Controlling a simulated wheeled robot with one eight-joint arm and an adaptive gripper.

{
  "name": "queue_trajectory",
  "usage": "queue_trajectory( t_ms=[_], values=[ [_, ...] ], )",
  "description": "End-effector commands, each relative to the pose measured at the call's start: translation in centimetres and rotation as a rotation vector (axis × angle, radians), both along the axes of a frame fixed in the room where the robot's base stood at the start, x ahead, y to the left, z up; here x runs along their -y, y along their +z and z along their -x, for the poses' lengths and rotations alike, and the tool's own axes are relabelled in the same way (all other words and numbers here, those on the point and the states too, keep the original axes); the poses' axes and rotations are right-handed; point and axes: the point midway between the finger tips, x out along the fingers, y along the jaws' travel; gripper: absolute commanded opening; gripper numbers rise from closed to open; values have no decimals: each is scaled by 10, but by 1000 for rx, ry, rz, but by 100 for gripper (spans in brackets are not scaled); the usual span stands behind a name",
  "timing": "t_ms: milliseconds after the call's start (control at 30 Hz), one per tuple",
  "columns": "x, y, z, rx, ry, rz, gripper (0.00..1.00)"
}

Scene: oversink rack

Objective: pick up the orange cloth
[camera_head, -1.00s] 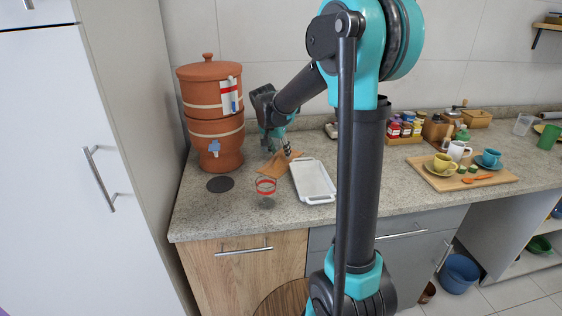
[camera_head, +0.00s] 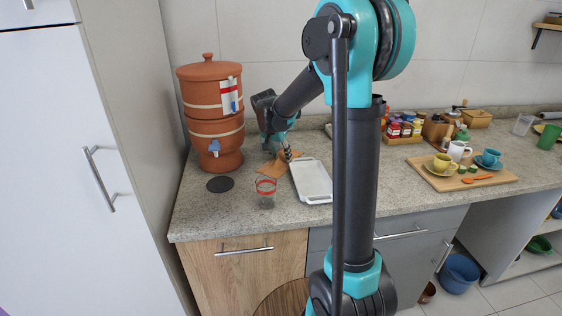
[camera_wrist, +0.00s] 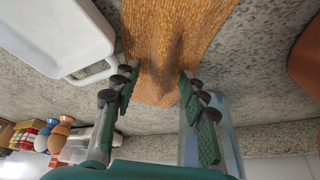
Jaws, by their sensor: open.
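The orange cloth (camera_head: 277,166) lies on the counter between the clay water filter and the white tray. My gripper (camera_head: 287,153) is at the cloth's back edge in the head view. In the wrist view the cloth (camera_wrist: 168,45) fills the top middle, and my gripper's fingers (camera_wrist: 158,88) are spread apart on either side of its near end. A dark shadow falls on the cloth between them. The gripper is open, with nothing clasped. Whether the fingertips touch the cloth or counter, I cannot tell.
A white tray (camera_head: 314,182) lies close to the right of the cloth. A clear glass with a red band (camera_head: 265,192) stands in front. The clay water filter (camera_head: 211,112) stands at left, with a dark round mat (camera_head: 220,184) before it. Spice jars (camera_head: 405,128) stand farther right.

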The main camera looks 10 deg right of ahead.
Motion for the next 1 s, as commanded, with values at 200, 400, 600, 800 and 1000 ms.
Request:
queue_trajectory(
  t_ms=[200, 400, 600, 800, 1000],
  values=[
    [0, 0, 0, 0, 0, 0, 39],
    [0, 0, 0, 0, 0, 0, 15],
    [0, 0, 0, 0, 0, 0, 0],
    [0, 0, 0, 0, 0, 0, 0],
    [0, 7, 0, 0, 0, 0, 0]
  ],
)
